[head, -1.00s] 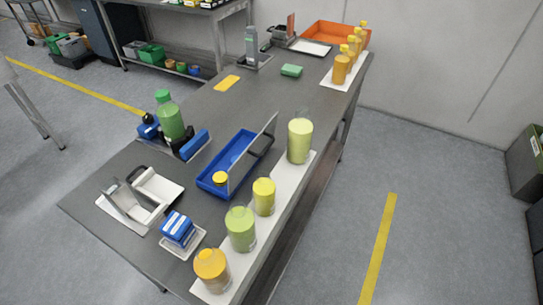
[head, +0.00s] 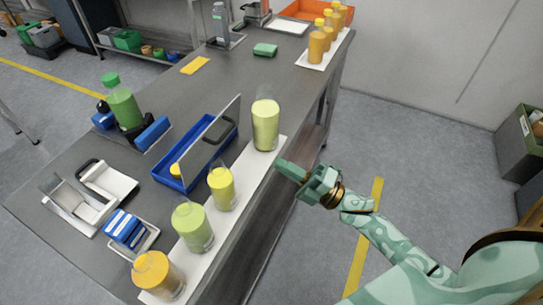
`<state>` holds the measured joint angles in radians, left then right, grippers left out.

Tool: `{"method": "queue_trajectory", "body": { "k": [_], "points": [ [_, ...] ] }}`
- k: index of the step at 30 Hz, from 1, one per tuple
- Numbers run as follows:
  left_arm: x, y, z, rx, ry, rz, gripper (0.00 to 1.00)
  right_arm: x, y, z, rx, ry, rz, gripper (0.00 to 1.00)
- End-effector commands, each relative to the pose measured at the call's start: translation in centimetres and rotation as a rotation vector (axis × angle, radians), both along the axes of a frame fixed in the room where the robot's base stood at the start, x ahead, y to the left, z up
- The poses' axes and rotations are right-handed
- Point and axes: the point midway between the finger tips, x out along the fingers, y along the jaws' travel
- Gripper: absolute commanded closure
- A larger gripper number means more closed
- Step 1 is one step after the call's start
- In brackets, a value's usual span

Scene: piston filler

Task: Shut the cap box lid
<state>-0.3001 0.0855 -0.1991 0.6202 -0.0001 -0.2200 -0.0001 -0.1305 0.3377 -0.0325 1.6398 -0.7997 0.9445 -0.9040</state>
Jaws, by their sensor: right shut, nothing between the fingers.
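The cap box (head: 166,181) is a blue open-topped tray on the table, left of the bottles. Its lid (head: 213,140) is a thin grey panel with a dark handle, standing steeply tilted up over the box. A yellow cap (head: 176,170) shows partly inside, at the box's near end. My right gripper (head: 282,166), pale green, is shut and empty. It is to the right of the box, near the table's right edge and just beyond the white strip, apart from the lid. My left gripper is out of view.
Filled bottles (head: 222,188) stand along the white strip (head: 245,173) between my right gripper and the box; the tall one (head: 265,124) is closest. A green-capped bottle (head: 123,106) stands left of the box. The table behind the box is mostly clear.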

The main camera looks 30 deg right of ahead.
Motion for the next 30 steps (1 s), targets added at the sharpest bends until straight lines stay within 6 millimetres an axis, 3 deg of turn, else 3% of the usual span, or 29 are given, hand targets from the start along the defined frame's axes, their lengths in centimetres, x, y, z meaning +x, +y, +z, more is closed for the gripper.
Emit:
{"method": "queue_trajectory", "body": {
  "k": [15,21,30],
  "points": [
    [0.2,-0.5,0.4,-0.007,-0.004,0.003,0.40,7.5,6.1,3.4,0.002,0.000,-0.001,1.00],
    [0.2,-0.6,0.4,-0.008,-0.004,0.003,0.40,8.8,7.1,3.9,0.002,0.003,-0.002,1.00],
    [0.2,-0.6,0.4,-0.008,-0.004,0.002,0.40,9.0,7.2,4.0,0.002,0.004,-0.002,1.00]
  ]
}}
